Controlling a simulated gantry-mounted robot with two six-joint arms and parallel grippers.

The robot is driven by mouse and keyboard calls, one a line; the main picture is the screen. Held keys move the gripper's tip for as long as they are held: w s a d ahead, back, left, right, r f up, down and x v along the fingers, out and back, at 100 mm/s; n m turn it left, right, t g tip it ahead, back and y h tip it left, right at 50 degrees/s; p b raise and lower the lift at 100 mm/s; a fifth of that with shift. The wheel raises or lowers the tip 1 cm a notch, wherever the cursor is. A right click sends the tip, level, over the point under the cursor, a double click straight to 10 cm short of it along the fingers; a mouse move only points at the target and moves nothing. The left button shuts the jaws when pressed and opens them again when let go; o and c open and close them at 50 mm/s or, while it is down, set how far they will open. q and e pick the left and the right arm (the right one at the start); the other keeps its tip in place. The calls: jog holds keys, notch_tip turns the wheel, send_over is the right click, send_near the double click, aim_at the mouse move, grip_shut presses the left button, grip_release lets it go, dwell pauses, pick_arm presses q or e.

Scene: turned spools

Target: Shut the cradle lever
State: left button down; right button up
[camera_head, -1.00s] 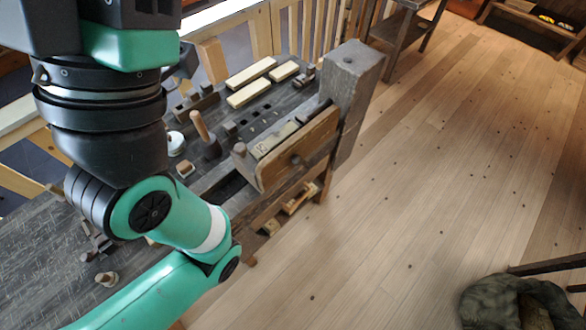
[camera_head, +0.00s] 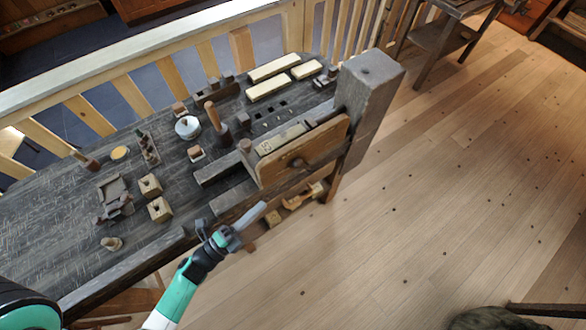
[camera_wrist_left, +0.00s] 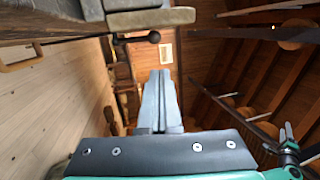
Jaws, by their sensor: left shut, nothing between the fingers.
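A small dark grey fixture that looks like the cradle (camera_head: 112,189) sits on the left part of the bench top in the head view. Dark parts stand at its front edge; I cannot tell which is the lever or how it is set. My left gripper (camera_head: 262,206) is shut and empty. It is out in front of the bench's front edge, right of the cradle and apart from it. Its closed fingers (camera_wrist_left: 160,76) also show in the left wrist view, with nothing between them.
The wooden bench vise (camera_head: 305,153) juts out just beyond the left gripper. Wooden blocks (camera_head: 160,209), a spool-like piece (camera_head: 112,243), a white lidded pot (camera_head: 187,127) and an upright-handled tool (camera_head: 214,120) stand on the bench. A black ball knob (camera_wrist_left: 154,37) shows in the left wrist view.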

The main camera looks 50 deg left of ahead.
pick_arm(q)
jog(key=shift+s+a+f+n+y, duration=0.2)
jog(key=shift+s+a+n+y, duration=0.05)
jog(key=shift+s+y, duration=0.15)
jog(key=shift+s+a+f+n+y, duration=0.2)
jog(key=shift+s+n+y, duration=0.1)
jog(key=shift+s, duration=0.1)
send_near(304, 166)
jog(key=w+a+r, duration=0.1)
jog(key=w+r, duration=0.3)
jog(key=shift+s+r+b, duration=0.1)
jog(key=shift+s+b, duration=0.15)
jog(key=shift+b, duration=0.05)
